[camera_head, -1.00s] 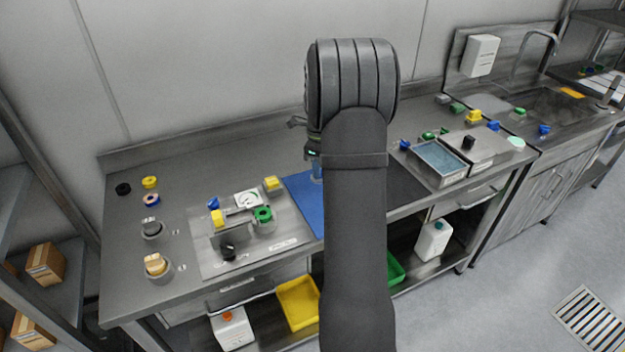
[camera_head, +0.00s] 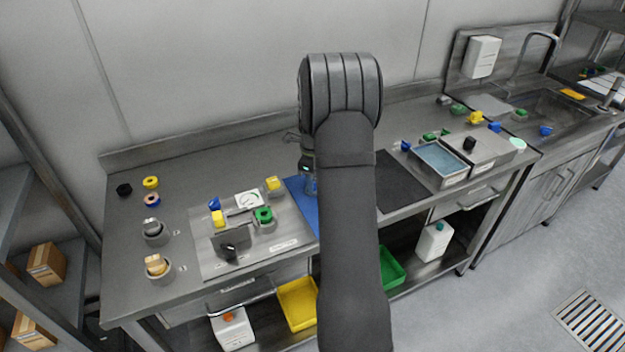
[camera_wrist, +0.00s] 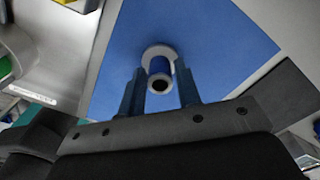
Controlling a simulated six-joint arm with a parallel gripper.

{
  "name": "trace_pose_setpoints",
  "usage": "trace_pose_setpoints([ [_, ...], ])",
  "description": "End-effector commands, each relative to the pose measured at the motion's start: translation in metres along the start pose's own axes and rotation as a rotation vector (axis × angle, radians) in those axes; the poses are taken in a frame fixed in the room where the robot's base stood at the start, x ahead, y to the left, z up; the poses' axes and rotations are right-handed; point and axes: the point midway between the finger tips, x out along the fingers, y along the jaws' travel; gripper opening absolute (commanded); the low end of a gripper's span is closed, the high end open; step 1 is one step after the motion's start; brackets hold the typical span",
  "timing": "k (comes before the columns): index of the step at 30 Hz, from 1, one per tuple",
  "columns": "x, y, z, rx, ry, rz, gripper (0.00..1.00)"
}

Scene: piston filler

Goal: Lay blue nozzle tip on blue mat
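The blue nozzle tip (camera_wrist: 159,67) shows in the wrist view as a short blue cylinder with a white flange and a dark hole facing the camera. The blue mat (camera_wrist: 215,40) lies behind the tip and fills the middle of that view. Whether the tip touches the mat cannot be told.
Right are a dark mat (camera_head: 402,180) and a metal tray of blue liquid (camera_head: 440,158). The bench's back strip is clear.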

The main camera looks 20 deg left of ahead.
Motion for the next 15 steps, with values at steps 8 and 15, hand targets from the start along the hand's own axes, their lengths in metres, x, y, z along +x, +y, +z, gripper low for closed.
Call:
trace_pose_setpoints([
  [8,-0.001,0.0,0.0,0.0,0.0,0.0,0.43],
  [15,-0.017,-0.001,0.0,0.0,-0.001,-0.003,0.43],
])
